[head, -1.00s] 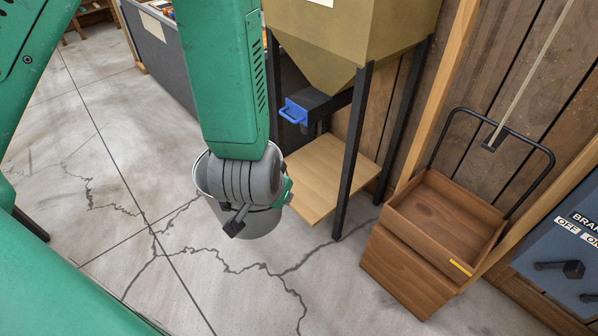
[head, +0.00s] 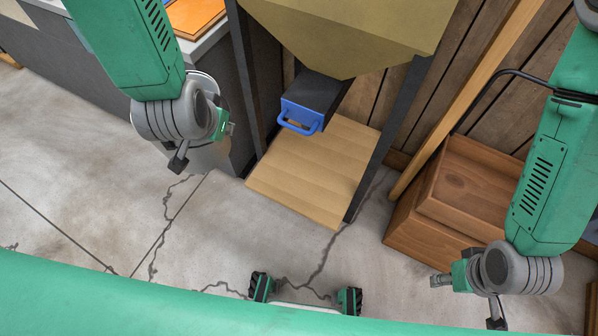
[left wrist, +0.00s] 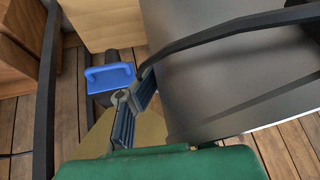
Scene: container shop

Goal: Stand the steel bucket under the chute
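The steel bucket (head: 207,158) is mostly hidden behind my left wrist in the head view, left of the wooden board below the chute. In the left wrist view, the bucket's grey side (left wrist: 225,80) and dark bail handle (left wrist: 225,30) fill the right. My left gripper (left wrist: 135,105) is shut on the bucket at its edge; whether on rim or handle is unclear. The dark chute (head: 318,92) with its blue pull handle (head: 302,118) is under the yellow hopper (head: 350,35). My right gripper (head: 441,280) is low at the right, seemingly empty; its finger gap is unclear.
The pale wooden board (head: 320,165) below the chute is bare, with dark frame legs (head: 385,135) beside it. A brown wooden crate (head: 425,225) stands right of it. A grey counter (head: 90,85) runs behind at left. Cracked floor at left is clear.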

